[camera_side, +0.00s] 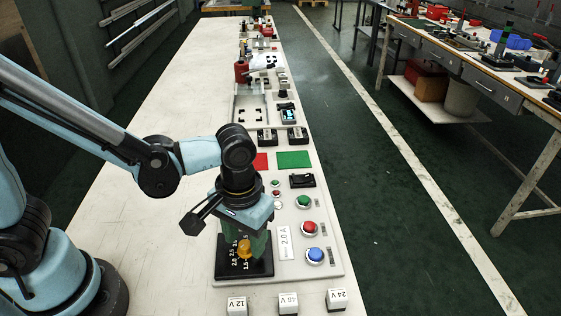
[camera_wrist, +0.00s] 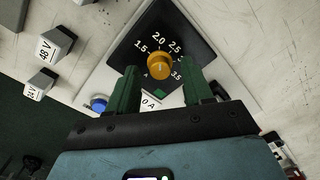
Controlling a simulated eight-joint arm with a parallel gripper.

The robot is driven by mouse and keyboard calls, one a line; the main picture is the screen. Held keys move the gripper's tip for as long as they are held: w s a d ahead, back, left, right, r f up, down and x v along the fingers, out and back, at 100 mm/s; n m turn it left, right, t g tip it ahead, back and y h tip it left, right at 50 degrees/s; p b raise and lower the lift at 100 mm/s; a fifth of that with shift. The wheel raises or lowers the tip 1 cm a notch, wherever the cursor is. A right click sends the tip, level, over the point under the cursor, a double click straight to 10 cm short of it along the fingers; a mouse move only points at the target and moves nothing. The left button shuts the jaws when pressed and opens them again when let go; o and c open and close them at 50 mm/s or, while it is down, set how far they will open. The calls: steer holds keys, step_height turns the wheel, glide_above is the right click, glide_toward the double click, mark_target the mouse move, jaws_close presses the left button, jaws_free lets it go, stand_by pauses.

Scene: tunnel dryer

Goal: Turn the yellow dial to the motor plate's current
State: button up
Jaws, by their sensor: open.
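The yellow dial (camera_wrist: 161,66) sits on a black plate (camera_side: 262,270) with a white printed scale. Where the dial points is too small to tell. The dial also shows in the side view (camera_side: 243,251). A white motor plate (camera_side: 285,243) reading 2.0 A lies just right of the black plate; in the wrist view it is mostly hidden behind a finger. My gripper (camera_wrist: 163,80) is open over the dial, its green fingers on either side with gaps.
Green (camera_side: 304,202), red (camera_side: 310,228) and blue (camera_side: 315,255) buttons stand to the right. White blocks marked 12 V (camera_side: 237,305), 48 V (camera_side: 288,301) and 24 V (camera_side: 337,299) stand in front. The bench (camera_side: 160,255) is bare to the left.

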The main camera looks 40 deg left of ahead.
mark_target(246, 244)
step_height(246, 244, up, 12)
steer(key=shift+f, duration=0.2)
stand_by(0.4)
steer(key=w+a+f+m+t, duration=0.1)
steer(key=w+a+t, duration=0.1)
steer(key=a+t, duration=0.5)
steer(key=a, duration=0.6)
steer(key=shift+w+a+f+m, duration=0.15)
steer(key=shift+w+a+m, duration=0.05)
steer(key=shift+a+m, duration=0.2)
